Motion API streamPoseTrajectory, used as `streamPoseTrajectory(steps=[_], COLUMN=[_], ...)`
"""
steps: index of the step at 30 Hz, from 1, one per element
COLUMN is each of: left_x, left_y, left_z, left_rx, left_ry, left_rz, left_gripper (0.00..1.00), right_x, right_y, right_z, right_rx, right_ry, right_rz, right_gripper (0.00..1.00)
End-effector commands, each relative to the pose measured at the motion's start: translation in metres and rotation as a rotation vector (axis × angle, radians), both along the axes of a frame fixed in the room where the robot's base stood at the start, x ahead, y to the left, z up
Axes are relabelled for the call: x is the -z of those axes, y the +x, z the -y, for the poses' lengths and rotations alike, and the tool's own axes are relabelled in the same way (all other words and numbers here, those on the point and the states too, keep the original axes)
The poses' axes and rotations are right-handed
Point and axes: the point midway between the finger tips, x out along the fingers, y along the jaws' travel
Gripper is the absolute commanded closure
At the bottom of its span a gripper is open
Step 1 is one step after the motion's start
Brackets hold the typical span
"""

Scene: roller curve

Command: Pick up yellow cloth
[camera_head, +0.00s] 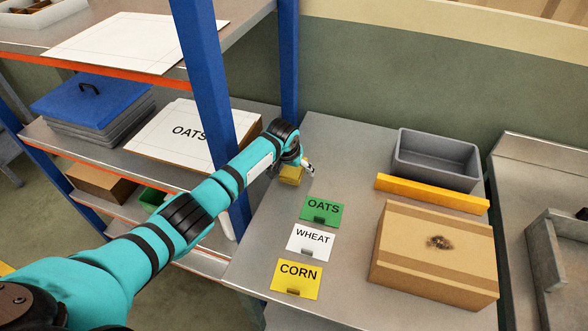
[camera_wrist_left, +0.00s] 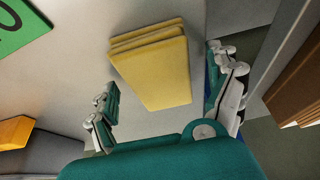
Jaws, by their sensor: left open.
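The yellow cloth (camera_head: 290,176) lies folded on the grey table near its left edge, partly hidden by my left gripper in the head view. In the left wrist view the yellow cloth (camera_wrist_left: 155,65) shows as a stack of folded layers. My left gripper (camera_head: 302,168) is at the cloth, over the table. In the left wrist view my left gripper (camera_wrist_left: 168,95) is open, with one finger on each side of the cloth's near end and gaps between the fingers and the cloth. My right gripper is not in view.
A cardboard box (camera_head: 435,265), a yellow bar (camera_head: 430,194) and a grey bin (camera_head: 437,178) are to the right. A blue shelf post (camera_head: 212,90) stands beside my left arm.

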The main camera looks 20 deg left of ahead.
Motion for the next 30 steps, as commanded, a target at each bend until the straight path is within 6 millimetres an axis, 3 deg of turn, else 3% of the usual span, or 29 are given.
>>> streamPoseTrajectory(steps=[5,18,30], left_x=[0.0002,0.0016,0.0016], left_y=[-0.0001,-0.0011,-0.0020], left_z=[0.0001,0.0025,0.0013], left_rx=[0.000,0.002,0.002], left_ry=[0.000,-0.005,-0.001], left_rz=[0.000,-0.003,-0.006], left_gripper=[0.11,0.68,0.68], right_x=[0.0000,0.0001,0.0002], right_y=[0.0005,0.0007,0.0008], right_z=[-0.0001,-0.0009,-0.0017], right_rx=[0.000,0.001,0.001], right_ry=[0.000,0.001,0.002], right_rz=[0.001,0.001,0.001], right_gripper=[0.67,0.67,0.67])
